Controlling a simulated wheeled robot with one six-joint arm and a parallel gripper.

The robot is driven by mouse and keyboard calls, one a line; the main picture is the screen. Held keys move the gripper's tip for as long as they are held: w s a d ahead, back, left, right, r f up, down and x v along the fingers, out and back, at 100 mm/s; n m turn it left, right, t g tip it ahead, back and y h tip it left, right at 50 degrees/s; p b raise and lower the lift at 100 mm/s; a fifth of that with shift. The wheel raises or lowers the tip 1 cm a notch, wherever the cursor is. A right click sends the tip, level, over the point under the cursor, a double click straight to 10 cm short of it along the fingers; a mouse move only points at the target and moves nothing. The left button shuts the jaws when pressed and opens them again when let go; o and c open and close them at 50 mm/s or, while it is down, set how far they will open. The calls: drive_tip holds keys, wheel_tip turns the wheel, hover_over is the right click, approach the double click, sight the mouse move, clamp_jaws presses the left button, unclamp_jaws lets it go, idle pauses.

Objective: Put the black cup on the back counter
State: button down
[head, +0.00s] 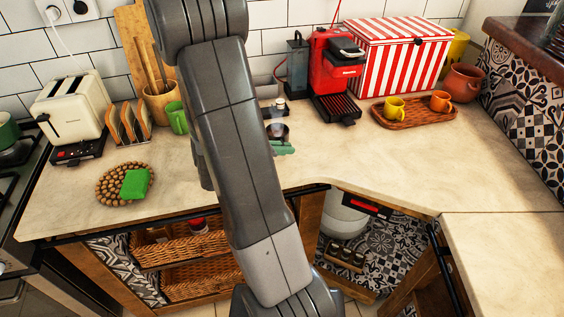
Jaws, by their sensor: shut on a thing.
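The back counter (340,150) is a pale stone worktop along the tiled wall. My arm crosses the middle of the head view and hides part of this counter. My gripper is not visible; my arm covers the area where its end could be. A small dark, round, cup-like thing (278,131) shows just right of my arm, over the counter. I cannot tell whether it is the black cup, or whether it is held or standing. A green thing (283,148) shows just below it, partly hidden.
A toaster (72,108), toast rack (130,124) and round mat with a green block (136,184) are at left. The front right counter is clear.

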drive_tip(key=shift+f, duration=2.25)
drive_tip(key=shift+f+b, duration=0.2)
drive_tip(key=shift+b, duration=0.15)
drive_tip(key=c, duration=1.5)
unclamp_jaws()
drive_tip(key=shift+c, duration=0.2)
drive_tip(key=shift+r, duration=0.1)
drive_tip(key=shift+a+r, duration=0.15)
drive_tip(key=shift+r, duration=0.05)
drive_tip(key=v, duration=1.1)
drive_tip(key=shift+s+a+r, duration=0.1)
drive_tip(key=shift+s+a, duration=0.15)
